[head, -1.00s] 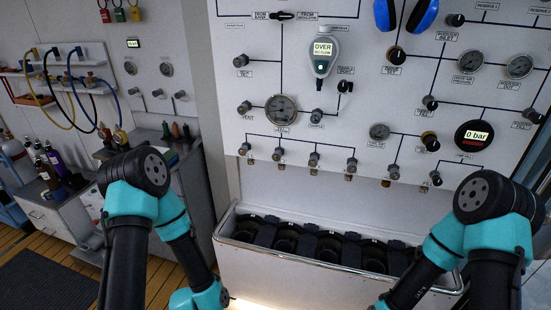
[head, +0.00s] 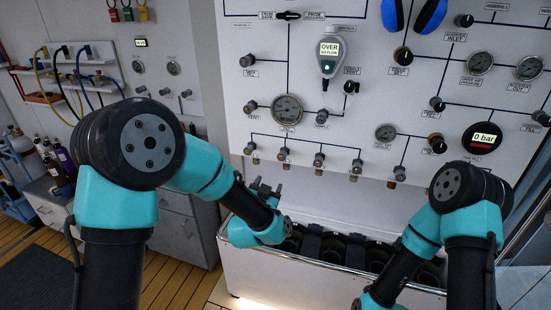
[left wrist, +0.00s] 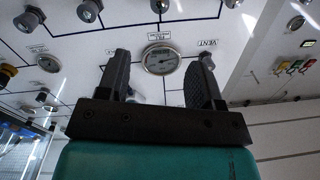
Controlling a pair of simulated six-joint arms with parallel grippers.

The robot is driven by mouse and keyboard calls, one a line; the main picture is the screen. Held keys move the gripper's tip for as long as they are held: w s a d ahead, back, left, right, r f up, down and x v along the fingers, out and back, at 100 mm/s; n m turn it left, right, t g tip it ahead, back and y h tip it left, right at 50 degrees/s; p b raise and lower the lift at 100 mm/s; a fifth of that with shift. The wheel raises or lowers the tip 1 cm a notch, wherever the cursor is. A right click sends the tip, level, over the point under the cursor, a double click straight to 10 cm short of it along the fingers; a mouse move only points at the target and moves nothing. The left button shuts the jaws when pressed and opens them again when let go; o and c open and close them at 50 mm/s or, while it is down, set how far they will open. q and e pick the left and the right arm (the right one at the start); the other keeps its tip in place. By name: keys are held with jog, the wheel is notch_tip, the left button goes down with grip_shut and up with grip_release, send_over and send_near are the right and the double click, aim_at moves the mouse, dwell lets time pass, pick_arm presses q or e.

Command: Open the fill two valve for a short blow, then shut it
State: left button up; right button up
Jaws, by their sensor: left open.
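A row of small dark valve knobs runs along the lower panel, and one of them, the second from the left (head: 283,153), stands above my left gripper. The row's labels are too small to read, so I cannot tell which is fill two. My left gripper (head: 266,189) is open and empty, below the row's left end and apart from the knobs. In the left wrist view the open fingers (left wrist: 158,82) frame a round gauge (left wrist: 160,60), and several knobs (left wrist: 88,10) lie along the top edge.
A white trough (head: 300,285) with dark cylinder slots stands below the panel. A handheld meter (head: 329,52) reading OVER hangs on the panel, above the round gauge (head: 287,109). A red-ringed display (head: 482,138) reads 0 bar. Shelves with hoses (head: 75,65) stand left.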

aim_at(281, 157)
dwell(0.3)
pick_arm(q)
jog(key=x, duration=1.7)
jog(key=shift+w, duration=0.2)
jog(key=c, duration=0.9)
